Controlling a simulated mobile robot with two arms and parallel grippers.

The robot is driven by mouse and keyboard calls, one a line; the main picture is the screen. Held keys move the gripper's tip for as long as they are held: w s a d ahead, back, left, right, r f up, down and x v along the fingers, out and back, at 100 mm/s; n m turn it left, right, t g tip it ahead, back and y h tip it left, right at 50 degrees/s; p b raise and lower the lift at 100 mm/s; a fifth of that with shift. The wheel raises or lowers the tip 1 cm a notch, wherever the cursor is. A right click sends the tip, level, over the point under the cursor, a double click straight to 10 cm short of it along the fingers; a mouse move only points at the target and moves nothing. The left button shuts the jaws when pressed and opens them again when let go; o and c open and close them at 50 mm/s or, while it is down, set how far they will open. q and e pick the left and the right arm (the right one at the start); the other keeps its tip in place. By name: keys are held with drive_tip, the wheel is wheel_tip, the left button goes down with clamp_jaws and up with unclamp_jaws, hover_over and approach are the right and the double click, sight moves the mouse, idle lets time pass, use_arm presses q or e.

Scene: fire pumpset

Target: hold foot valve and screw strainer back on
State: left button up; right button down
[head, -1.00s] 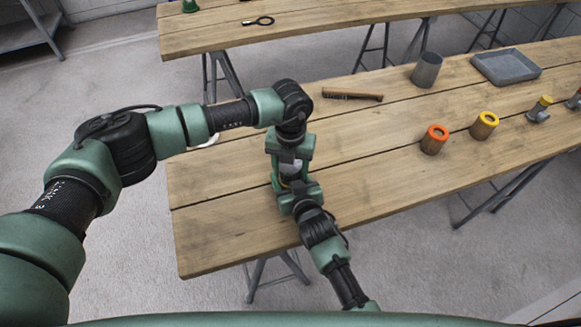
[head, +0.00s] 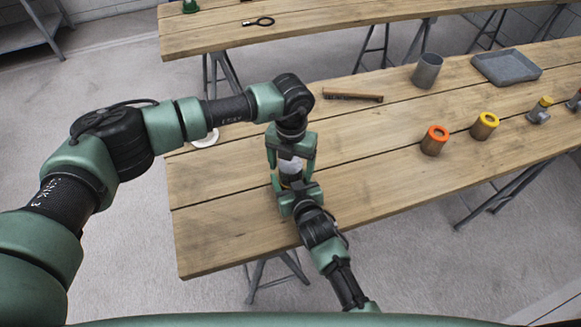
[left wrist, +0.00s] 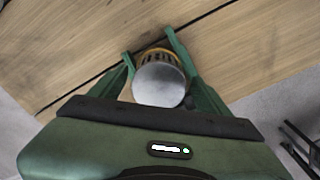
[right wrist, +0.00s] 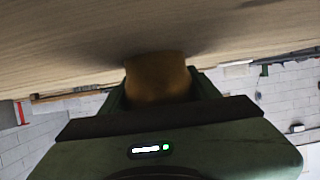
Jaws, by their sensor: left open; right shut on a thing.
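My left gripper (head: 291,157) is open and points down above the near table, its fingers on either side of the grey cylindrical strainer (head: 291,166). In the left wrist view the strainer (left wrist: 159,84) shows its round grey end between the spread fingers (left wrist: 148,46). A brass slotted part (left wrist: 157,54) shows just beyond it, in line with it. My right gripper (head: 296,190) is shut on the brass foot valve, which is a blurred brass body (right wrist: 157,76) between the fingers in the right wrist view. The fingers largely hide the joint between strainer and valve.
On the near table (head: 225,225) lie a hammer (head: 352,97), a grey cup (head: 427,71), a grey tray (head: 507,67), orange-topped (head: 434,141) and yellow-topped (head: 485,126) cylinders and small fittings (head: 540,110). A white ring (head: 206,139) is at the left edge. The table's front left is clear.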

use_arm(q)
drive_tip(key=shift+r, duration=1.55)
drive_tip(key=shift+c, duration=0.5)
drive_tip(key=n, duration=0.2)
drive_tip(key=r+n, duration=0.1)
drive_tip(key=n, duration=0.3)
drive_tip(key=shift+d+r, duration=0.1)
drive_tip(key=shift+r, duration=0.25)
drive_tip(key=n, duration=0.2)
drive_tip(key=r+n, duration=0.1)
drive_tip(key=n, duration=0.3)
drive_tip(key=shift+r, duration=0.4)
drive_tip(key=shift+f, duration=4.05)
